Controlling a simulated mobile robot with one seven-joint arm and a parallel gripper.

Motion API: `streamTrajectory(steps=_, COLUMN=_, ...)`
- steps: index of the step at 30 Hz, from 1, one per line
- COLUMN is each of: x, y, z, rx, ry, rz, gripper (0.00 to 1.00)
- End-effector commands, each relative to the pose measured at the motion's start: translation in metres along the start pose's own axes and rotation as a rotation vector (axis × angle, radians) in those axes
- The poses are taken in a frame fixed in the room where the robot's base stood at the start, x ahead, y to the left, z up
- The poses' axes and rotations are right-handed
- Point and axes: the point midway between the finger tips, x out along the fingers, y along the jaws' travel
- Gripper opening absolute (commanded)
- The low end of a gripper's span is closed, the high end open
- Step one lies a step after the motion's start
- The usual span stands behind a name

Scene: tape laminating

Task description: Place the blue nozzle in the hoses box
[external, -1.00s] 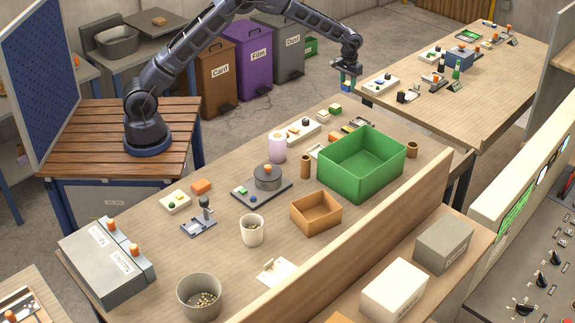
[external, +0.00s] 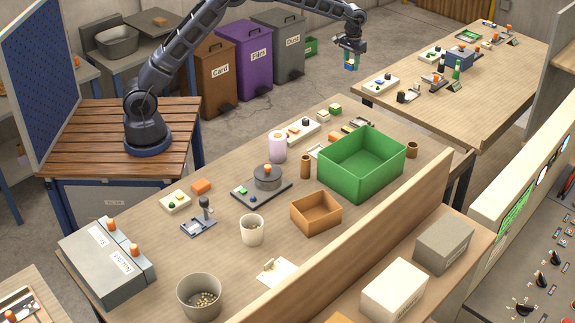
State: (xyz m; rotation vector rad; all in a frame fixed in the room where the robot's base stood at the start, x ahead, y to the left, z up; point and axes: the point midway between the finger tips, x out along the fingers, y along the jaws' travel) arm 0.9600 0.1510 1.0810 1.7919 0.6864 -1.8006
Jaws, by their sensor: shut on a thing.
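My gripper (external: 350,63) is raised over the floor beyond the far edge of the workbench, left of the far table. Grey lidded boxes (external: 105,272) with orange knobs stand at the left end of the bench, far from my gripper. One label seems to read Nozzles; the other is too small to read. I cannot make out which container is the hoses box.
The workbench (external: 330,245) holds a green crate (external: 362,180), an orange tray (external: 316,224), a pink cylinder (external: 277,147), a white cup (external: 251,230) and a grey pot (external: 199,305). Bins (external: 245,65) stand behind. The far table (external: 480,100) carries small parts.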

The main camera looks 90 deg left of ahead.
Motion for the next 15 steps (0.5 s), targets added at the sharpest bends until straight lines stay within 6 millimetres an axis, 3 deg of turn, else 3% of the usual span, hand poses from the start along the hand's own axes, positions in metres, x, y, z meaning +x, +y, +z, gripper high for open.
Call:
streamTrajectory(steps=8, x=0.005, y=0.096, z=0.067, rx=0.233, ry=-0.014, rz=-0.001, gripper=0.12)
streamTrajectory(steps=15, x=0.009, y=0.174, z=0.139, rx=0.453, ry=-0.023, rz=-0.003, gripper=0.12)
